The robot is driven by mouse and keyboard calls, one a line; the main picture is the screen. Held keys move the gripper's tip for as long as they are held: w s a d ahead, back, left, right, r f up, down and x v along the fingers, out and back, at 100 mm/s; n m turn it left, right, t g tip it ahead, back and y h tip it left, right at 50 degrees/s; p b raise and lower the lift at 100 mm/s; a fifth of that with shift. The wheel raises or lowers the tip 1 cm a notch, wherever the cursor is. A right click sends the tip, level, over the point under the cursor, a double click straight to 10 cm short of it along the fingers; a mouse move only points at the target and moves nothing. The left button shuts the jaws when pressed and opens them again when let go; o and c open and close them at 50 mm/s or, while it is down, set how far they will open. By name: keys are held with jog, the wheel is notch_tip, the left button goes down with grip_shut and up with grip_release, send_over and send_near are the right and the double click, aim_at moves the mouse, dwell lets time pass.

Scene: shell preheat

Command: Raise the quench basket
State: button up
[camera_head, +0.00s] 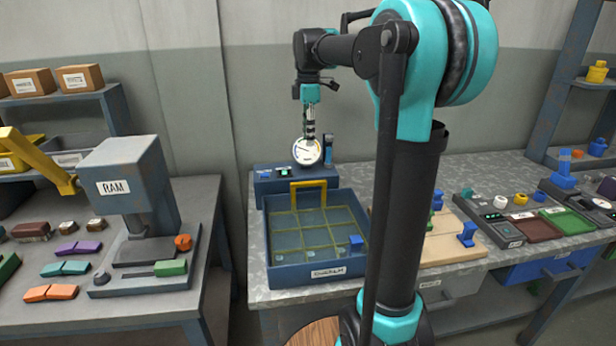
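The quench tank is a blue open box (345,273) with a label reading something like "QUENCH" on its front, standing on the grey bench. A basket with a yellow-green grid (300,219) lies inside the tank, low between its walls. A yellow handle (309,184) stands upright at the basket's back edge. A small blue block (356,241) is at the tank's front right corner. My gripper (310,132) points down above the handle, apart from it, near a round white gauge. Its fingers are too small and partly hidden to tell open from shut.
The round gauge (307,151) and a dark control box with a green button (276,178) stand behind the tank. A grey press marked RAM (125,180) is on the left bench (60,305). My arm hides part of a wooden board (455,249) on the right.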

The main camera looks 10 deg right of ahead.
aim_at(309, 182)
notch_tip(309, 182, down, 15)
jog(key=shift+f, duration=0.1)
dwell(0.3)
jog(key=shift+c, duration=0.3)
grip_shut()
